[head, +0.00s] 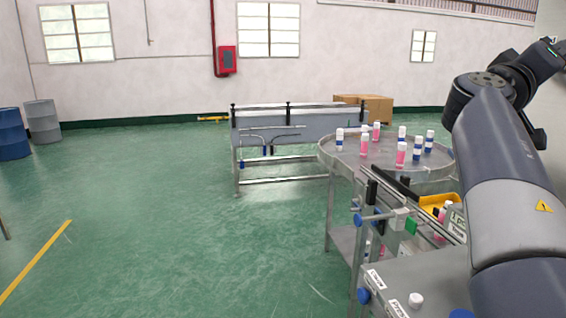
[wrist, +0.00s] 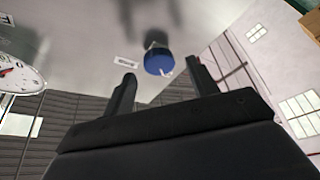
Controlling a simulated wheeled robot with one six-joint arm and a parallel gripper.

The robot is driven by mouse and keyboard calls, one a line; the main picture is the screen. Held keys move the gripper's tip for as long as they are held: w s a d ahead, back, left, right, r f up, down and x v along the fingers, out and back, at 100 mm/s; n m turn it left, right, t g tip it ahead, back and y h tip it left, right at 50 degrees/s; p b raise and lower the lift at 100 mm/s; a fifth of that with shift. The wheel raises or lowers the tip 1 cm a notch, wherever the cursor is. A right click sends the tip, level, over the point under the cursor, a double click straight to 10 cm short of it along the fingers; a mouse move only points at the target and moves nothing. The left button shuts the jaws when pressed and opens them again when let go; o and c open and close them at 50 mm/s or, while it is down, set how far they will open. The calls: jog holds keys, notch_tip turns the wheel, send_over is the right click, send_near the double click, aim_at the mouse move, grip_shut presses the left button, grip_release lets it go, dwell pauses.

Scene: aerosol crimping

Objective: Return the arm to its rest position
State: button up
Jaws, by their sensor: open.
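My arm (head: 505,170) rises along the right side of the head view and bends at the top right, where it partly leaves the picture. My gripper (wrist: 161,67) shows in the wrist view, with its two dark fingers apart and nothing between them. Beyond the fingertips is a grey metal surface with a round blue knob (wrist: 158,61), apart from the fingers as far as I can tell. The gripper's fingers cannot be made out in the head view.
A round table (head: 335,158) holds several pink and blue cans with white caps. A crimping station (head: 400,285) with a yellow tray (head: 437,203) stands in front, partly behind my arm. A gauge (wrist: 18,76) shows at the wrist view's left.

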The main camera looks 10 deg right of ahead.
jog(key=shift+x, duration=1.05)
jog(key=shift+r, duration=0.1)
